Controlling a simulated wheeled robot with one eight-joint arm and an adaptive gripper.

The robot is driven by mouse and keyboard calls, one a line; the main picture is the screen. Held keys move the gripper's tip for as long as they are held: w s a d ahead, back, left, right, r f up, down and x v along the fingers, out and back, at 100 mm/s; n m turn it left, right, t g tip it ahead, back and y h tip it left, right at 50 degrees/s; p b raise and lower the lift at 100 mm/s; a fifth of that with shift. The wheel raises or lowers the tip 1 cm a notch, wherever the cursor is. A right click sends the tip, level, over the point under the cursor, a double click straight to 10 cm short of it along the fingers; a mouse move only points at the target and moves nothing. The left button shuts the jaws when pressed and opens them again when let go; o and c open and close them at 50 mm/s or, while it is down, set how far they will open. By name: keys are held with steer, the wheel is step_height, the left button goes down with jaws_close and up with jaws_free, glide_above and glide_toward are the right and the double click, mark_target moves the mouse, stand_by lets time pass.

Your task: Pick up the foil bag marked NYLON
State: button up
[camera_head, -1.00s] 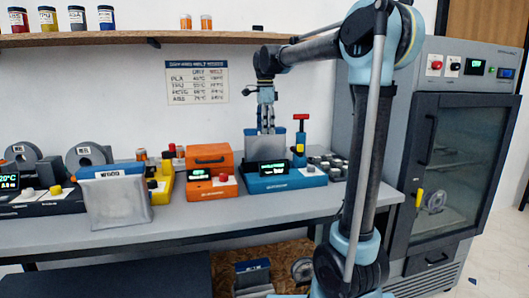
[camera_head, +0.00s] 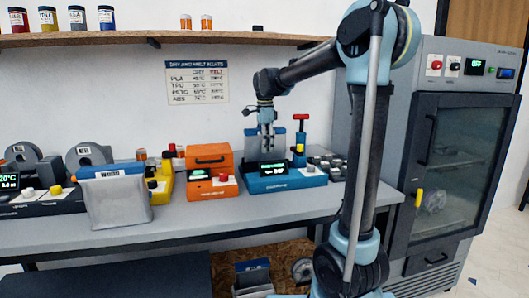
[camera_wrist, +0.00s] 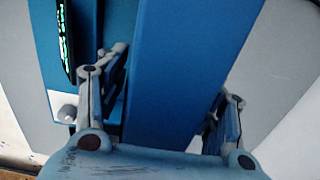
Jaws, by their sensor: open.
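A silver-grey foil bag (camera_head: 117,200) stands upright at the bench's front left; its white top label is too blurred to read surely and looks more like WOOD than NYLON. Another grey item with a small label (camera_head: 252,266) shows in the space under the bench, its text unreadable. I cannot tell which, if either, is the NYLON bag.
An orange unit (camera_head: 210,170) and a yellow one stand left of the blue machine. A tall grey cabinet (camera_head: 455,165) stands at the right. A shelf (camera_head: 150,38) with jars runs above. The bench front is mostly clear.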

jaws_close()
steer(key=shift+r, duration=0.1)
